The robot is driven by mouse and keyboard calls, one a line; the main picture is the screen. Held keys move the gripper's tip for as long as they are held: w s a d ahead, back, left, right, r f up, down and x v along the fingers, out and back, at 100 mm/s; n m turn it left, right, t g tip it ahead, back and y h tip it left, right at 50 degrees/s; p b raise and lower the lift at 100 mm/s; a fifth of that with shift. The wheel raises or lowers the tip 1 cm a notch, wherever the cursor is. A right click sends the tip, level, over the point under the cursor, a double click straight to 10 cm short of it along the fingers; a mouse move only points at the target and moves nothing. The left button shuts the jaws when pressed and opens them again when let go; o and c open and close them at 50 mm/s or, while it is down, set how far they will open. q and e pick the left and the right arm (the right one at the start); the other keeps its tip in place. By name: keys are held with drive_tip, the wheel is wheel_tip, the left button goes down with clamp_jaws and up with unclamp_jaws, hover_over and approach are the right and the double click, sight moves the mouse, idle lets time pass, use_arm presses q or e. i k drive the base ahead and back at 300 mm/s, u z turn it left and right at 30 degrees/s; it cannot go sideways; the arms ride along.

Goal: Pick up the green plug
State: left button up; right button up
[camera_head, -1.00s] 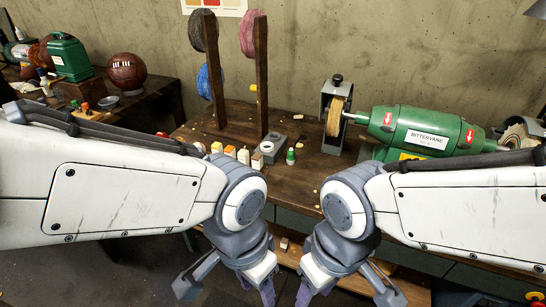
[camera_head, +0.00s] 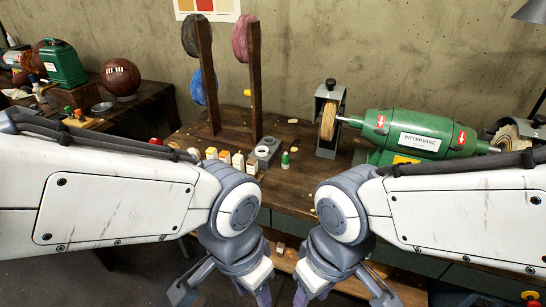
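A small green piece (camera_head: 68,111) stands on a wooden block on the left bench; I cannot tell for sure whether it is the plug. My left gripper (camera_head: 224,295) and my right gripper (camera_head: 343,296) hang low at the bottom edge, in front of the bench. Both have their fingers spread, with nothing seen between them; the tips are partly cut off. Neither gripper is near either green thing.
A green bench grinder (camera_head: 425,137) stands at the right. Wooden posts (camera_head: 256,85) with coloured discs rise at the back. A leather ball (camera_head: 120,77) and a green case (camera_head: 64,62) are on the left bench (camera_head: 150,102).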

sight(286, 158)
drive_tip(key=z, duration=0.1)
drive_tip(key=k, duration=0.4)
drive_tip(key=u, duration=1)
drive_tip(key=i, duration=1.45)
drive_tip(key=z, duration=0.65)
drive_tip(key=i, duration=0.4)
drive_tip(key=z, duration=0.35)
